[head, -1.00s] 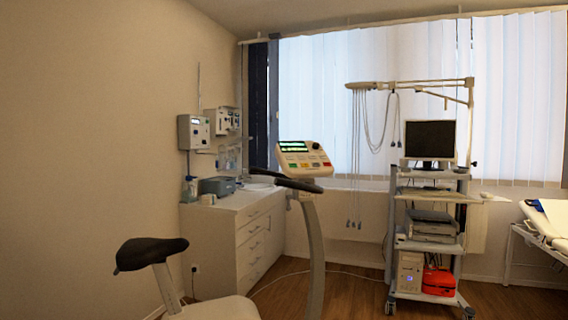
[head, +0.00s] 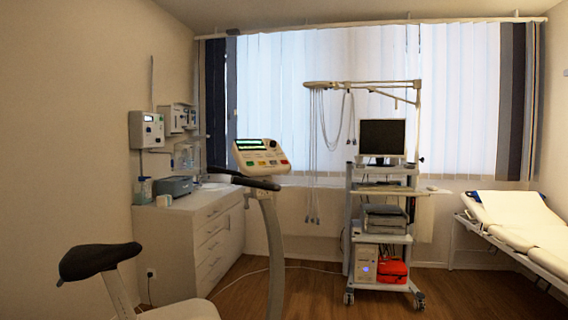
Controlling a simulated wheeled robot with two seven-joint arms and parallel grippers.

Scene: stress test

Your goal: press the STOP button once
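The exercise bike's console (head: 261,155) stands on a slanted post left of the picture's middle in the head view. It has a lit green display (head: 250,144) and several small coloured buttons below it, with a reddish one (head: 284,161) at the right end. The button labels are too small to read, so I cannot tell which one says STOP. Neither of my grippers is in view.
The bike's black saddle (head: 97,260) is at the lower left and its dark handlebar (head: 243,179) is below the console. A white drawer cabinet (head: 215,240) stands behind. A wheeled equipment cart (head: 381,205) and a bed (head: 520,225) are to the right. Wooden floor shows between.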

